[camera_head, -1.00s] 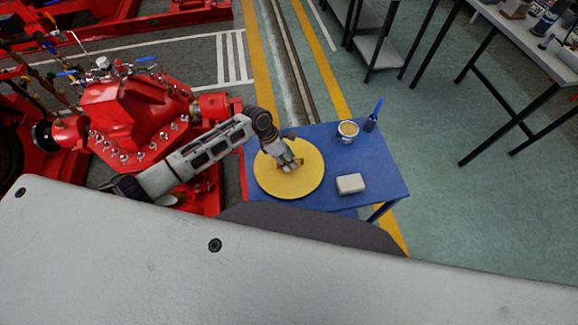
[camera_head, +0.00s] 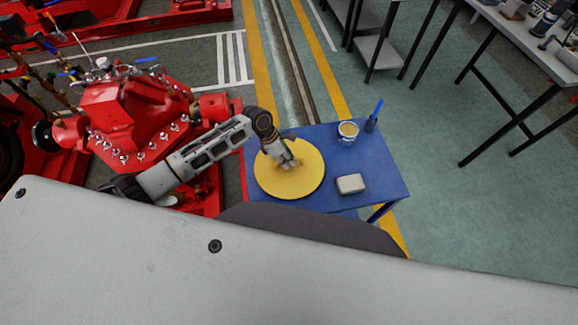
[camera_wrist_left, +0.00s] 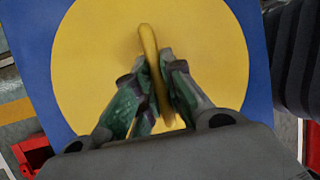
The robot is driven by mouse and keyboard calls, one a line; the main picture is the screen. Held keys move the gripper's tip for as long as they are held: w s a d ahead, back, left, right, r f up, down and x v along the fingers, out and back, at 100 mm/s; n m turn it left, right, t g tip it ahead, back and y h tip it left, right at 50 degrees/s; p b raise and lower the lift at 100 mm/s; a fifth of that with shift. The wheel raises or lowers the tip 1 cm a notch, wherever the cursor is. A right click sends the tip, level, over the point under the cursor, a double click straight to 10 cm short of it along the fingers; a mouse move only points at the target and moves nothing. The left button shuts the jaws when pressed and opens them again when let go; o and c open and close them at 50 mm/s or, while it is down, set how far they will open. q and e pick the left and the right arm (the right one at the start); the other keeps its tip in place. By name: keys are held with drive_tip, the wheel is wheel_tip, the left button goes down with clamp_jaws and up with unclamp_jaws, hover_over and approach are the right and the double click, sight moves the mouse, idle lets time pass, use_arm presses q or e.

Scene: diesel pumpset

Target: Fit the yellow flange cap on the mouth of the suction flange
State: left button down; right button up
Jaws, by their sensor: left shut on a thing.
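The yellow flange cap (camera_head: 290,185) is a large round disc lying flat on a blue table. A raised yellow bar handle (camera_wrist_left: 149,50) stands across its middle in the left wrist view. My left gripper (camera_head: 290,162) is over the middle of the cap, pointing down. In the left wrist view its two fingers (camera_wrist_left: 156,90) are shut on the handle, one on each side. The red pump (camera_head: 130,115) stands left of the table, with a red pipe stub (camera_head: 215,106) on its right side. I cannot tell which opening is the suction flange's mouth. My right gripper is not in view.
The blue table (camera_head: 380,178) also holds a cup (camera_head: 348,131), a blue-handled brush (camera_head: 374,115) and a pale block (camera_head: 350,183), all right of the cap. A workbench (camera_head: 530,50) stands at the upper right. The floor between is clear.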

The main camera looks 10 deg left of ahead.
use_arm(q)
drive_tip(key=shift+r, duration=0.15)
wheel_tip(320, 180, up, 10)
drive_tip(key=shift+f+p, duration=0.1)
drive_tip(key=shift+p, duration=0.25)
idle(0.4)
drive_tip(key=shift+w, duration=0.15)
idle(0.6)
